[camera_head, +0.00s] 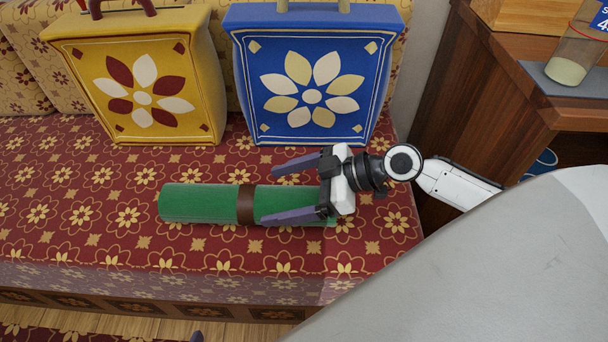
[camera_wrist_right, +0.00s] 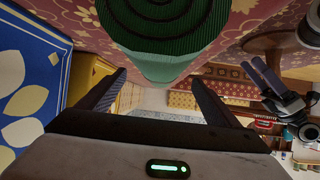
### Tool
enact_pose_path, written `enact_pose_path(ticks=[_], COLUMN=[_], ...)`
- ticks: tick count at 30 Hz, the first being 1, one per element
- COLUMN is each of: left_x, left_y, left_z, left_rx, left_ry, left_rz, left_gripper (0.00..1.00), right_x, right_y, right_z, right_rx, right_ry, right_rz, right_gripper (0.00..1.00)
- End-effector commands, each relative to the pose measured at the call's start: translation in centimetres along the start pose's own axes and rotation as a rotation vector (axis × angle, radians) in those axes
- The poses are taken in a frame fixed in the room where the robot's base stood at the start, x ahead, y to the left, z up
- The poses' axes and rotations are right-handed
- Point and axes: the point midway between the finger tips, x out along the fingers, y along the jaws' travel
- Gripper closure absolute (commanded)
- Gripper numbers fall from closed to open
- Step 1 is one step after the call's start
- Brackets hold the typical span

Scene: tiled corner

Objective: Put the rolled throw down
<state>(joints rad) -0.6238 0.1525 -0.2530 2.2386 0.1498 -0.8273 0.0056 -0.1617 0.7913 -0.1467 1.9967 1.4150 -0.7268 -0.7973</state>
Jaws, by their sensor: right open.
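The rolled throw (camera_head: 205,203) is green with a brown strap (camera_head: 246,204) and lies on its side on the red patterned seat (camera_head: 60,240). In the right wrist view its spiral end (camera_wrist_right: 165,25) fills the top middle. My right gripper (camera_head: 267,194) is open at the roll's right end, with the lower finger overlapping the roll and the upper finger beyond its far edge. Its two fingers also show in the right wrist view (camera_wrist_right: 160,82), apart. My left gripper (camera_wrist_right: 264,76) shows small at the right of that view, its jaw gap unclear.
A yellow flowered bag (camera_head: 200,65) and a blue flowered bag (camera_head: 375,60) stand at the back of the seat. A wooden cabinet (camera_head: 470,80) with a jar (camera_head: 578,50) is at the right. The seat left of the roll is bare.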

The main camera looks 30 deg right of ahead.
Motion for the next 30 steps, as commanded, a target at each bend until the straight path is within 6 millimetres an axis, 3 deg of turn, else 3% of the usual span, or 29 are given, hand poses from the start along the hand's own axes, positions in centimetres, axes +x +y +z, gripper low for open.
enact_pose_path(ticks=[1, 6, 12, 30], left_x=[-0.2, -0.6, -0.8, -0.8], left_y=[-0.1, -0.3, -0.3, -0.2], left_z=[0.0, 0.2, -0.2, 0.3], left_rx=[-0.004, -0.01, -0.016, -0.023], left_ry=[0.001, 0.011, 0.03, 0.024], left_rz=[-0.005, -0.014, -0.019, -0.02], left_gripper=[0.29, 0.29, 0.29, 0.29], right_x=[-1.4, -4.4, -6.2, -6.6], right_y=[-0.1, -0.1, -0.1, 0.0], right_z=[0.0, 0.0, 0.0, -0.1], right_rx=[-0.001, 0.001, 0.002, -0.001], right_ry=[-0.006, -0.003, 0.0, 0.002], right_rz=[-0.001, -0.002, -0.002, -0.001], right_gripper=[0.15, 0.15, 0.15, 0.15])
